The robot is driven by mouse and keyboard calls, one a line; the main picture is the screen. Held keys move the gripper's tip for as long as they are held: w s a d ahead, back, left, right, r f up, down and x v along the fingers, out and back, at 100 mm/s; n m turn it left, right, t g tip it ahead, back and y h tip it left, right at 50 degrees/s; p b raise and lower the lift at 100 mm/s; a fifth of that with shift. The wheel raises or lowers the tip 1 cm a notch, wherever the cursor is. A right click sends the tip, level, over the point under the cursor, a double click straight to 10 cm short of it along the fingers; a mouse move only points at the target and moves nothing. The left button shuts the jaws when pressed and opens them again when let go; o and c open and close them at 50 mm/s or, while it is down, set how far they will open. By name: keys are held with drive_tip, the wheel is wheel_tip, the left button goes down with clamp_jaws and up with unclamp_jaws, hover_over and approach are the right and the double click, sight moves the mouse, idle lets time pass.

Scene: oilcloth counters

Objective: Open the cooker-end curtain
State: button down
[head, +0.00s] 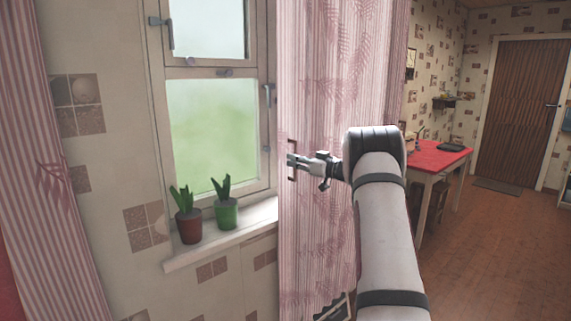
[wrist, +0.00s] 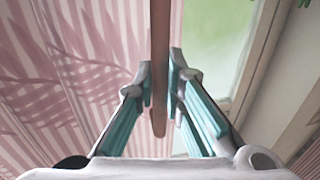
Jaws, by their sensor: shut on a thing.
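A pink striped curtain with fern patterns (head: 335,90) hangs at the right of the window, its left edge beside the frame. A second pink striped curtain (head: 40,190) hangs at the far left. The frames do not label which is the cooker end. My gripper (head: 290,160) is at the left edge of the right curtain, on a small brown handle (head: 292,173). In the wrist view the handle is a brown bar (wrist: 160,40) running between the two fingers, which are shut on it. The curtain cloth (wrist: 70,60) fills the left of that view.
The window (head: 210,130) shows between the curtains. Two potted plants, a brown pot (head: 188,228) and a green pot (head: 226,214), stand on the sill (head: 180,262), left of my gripper. A red table (head: 432,158) and a brown door (head: 515,110) are at the right, with open floor.

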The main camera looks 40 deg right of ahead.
drive_tip(key=shift+d, duration=0.45)
drive_tip(key=c, duration=1.7)
unclamp_jaws()
drive_tip(key=shift+o, duration=0.2)
drive_tip(key=s+d, duration=0.2)
drive_tip(key=s, duration=0.9)
drive_tip(key=shift+s+d, duration=0.15)
drive_tip(key=shift+s, duration=0.25)
drive_tip(key=shift+r, duration=0.1)
